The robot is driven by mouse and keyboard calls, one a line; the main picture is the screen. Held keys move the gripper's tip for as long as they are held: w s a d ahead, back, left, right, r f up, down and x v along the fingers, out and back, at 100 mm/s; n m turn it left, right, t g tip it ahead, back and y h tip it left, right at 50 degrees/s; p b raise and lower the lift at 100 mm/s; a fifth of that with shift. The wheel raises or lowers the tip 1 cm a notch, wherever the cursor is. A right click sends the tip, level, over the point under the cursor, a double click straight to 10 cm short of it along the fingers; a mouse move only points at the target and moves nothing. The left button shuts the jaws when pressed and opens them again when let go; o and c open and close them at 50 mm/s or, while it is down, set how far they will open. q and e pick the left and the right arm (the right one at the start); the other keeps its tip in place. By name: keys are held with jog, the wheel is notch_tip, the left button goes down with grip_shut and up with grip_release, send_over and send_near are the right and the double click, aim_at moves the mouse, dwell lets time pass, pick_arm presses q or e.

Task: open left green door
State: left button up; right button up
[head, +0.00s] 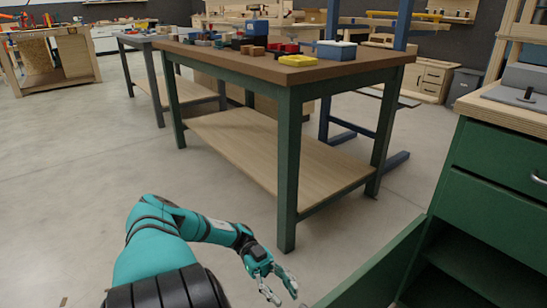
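The green door (378,268) stands swung out from the green cabinet (488,205) at the lower right, and the dark inside of the cabinet shows behind it. The door's near end is cut off by the bottom of the picture. My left gripper (284,293) is at the bottom centre, just left of the door's near end. Its fingers are apart with nothing seen between them. It appears apart from the door, though the lowest part of the view is cut off. My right gripper is not in view.
A green-legged workbench (372,68) with a lower shelf stands ahead, with boxes and a yellow tray (298,61) on top. A drawer with a metal handle (538,180) is above the cabinet opening. The concrete floor (75,180) is clear at left.

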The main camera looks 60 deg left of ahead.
pick_arm(q)
jog(key=shift+s+a, duration=0.15)
jog(key=shift+a, duration=1.05)
jog(key=shift+s+a, duration=0.1)
jog(key=shift+a, duration=1.1)
jog(key=shift+a, duration=0.1)
